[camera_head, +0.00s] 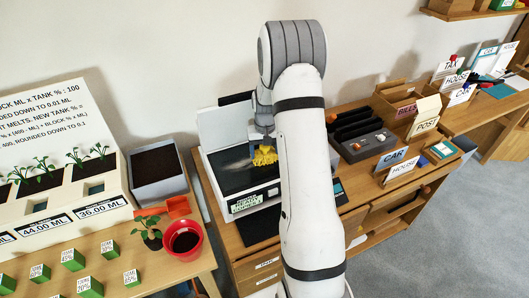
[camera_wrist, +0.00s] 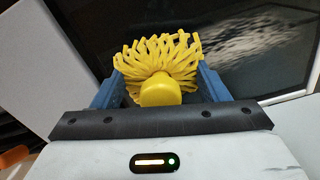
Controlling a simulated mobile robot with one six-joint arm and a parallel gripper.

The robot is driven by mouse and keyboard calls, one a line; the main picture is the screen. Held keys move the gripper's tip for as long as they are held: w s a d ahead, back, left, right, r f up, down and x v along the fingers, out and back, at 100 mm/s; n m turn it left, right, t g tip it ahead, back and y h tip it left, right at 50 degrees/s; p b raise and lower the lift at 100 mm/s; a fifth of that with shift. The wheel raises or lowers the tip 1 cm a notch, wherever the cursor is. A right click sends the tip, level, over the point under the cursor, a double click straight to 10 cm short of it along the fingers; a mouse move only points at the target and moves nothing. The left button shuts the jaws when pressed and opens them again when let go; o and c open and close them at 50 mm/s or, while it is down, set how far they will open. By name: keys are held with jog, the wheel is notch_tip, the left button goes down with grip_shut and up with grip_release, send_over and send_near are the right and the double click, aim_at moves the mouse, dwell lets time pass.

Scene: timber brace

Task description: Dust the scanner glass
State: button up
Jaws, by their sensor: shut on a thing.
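The scanner (camera_head: 232,204) stands on the wooden desk with its pale lid (camera_head: 222,125) raised at the back. Its dark glass (camera_head: 232,173) is exposed and also fills the upper part of the wrist view (camera_wrist: 222,28). A pale, speckled patch (camera_wrist: 260,40) lies on the glass, right of the duster in the wrist view. My gripper (camera_wrist: 158,88) is shut on a yellow duster (camera_wrist: 158,60) with floppy strands and a rounded knob. In the head view the duster (camera_head: 264,156) is over the right part of the glass. Whether its strands touch the glass is unclear.
Left are a red pot (camera_head: 184,238), a small potted plant (camera_head: 150,234), a grey bin (camera_head: 156,170) and a planter (camera_head: 62,190). My arm hides part of the desk.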

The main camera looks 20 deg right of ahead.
aim_at(223, 171)
jog(key=shift+a, duration=0.1)
jog(key=shift+a+f+b, duration=0.1)
jog(key=shift+a+b, duration=0.2)
jog(key=shift+a, duration=3.55)
jog(key=shift+w+a+b, duration=0.1)
jog(key=shift+a+b, duration=0.5)
jog(key=shift+a, duration=3.15)
jog(key=shift+r, duration=0.25)
jog(key=shift+r+p, duration=0.5)
jog(key=shift+r, duration=0.15)
jog(key=shift+c, duration=1.3)
jog(key=shift+r+p, duration=1.15)
jog(key=shift+r, duration=1.05)
jog(key=shift+r, duration=0.1)
